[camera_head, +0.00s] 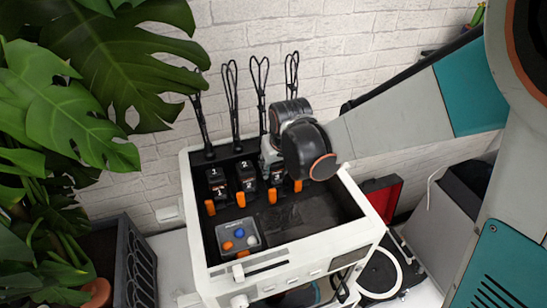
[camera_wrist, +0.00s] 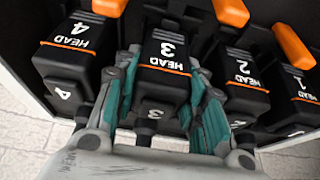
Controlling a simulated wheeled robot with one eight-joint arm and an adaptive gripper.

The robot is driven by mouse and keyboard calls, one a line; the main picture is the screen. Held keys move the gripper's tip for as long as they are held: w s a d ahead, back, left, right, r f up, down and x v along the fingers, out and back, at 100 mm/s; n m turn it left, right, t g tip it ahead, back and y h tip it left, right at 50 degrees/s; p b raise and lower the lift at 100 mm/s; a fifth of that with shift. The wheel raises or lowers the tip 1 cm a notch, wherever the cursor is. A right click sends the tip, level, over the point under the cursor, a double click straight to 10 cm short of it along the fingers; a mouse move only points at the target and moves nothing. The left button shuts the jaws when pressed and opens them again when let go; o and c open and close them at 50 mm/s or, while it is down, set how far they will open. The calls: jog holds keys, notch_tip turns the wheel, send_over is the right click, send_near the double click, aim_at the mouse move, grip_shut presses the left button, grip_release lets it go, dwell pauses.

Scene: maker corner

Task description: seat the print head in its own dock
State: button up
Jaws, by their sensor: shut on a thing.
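The print head marked 3 (camera_wrist: 165,58) is black with an orange stripe. My gripper (camera_wrist: 162,72) is shut on it, one finger on each side. In the head view my gripper (camera_head: 272,158) hides most of this head. It is in the row of docks at the back of the white printer (camera_head: 200,262), between heads 2 and 4. A lower label 3 shows below it in the wrist view. I cannot tell whether it is fully down. Head 4 (camera_wrist: 80,45), head 2 (camera_wrist: 240,70) and head 1 (camera_wrist: 295,85) stand in the same row.
Orange levers (camera_head: 240,199) stick out in front of the docks. Black cable loops (camera_head: 231,90) rise behind them. A grey tray (camera_head: 222,250) with coloured round pieces lies inside the printer at front left. The dark bed right of it is clear. Plant leaves (camera_head: 70,90) hang at left.

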dwell(0.3)
jog(key=o, duration=1.3)
jog(key=shift+c, duration=0.2)
jog(key=shift+r, duration=0.1)
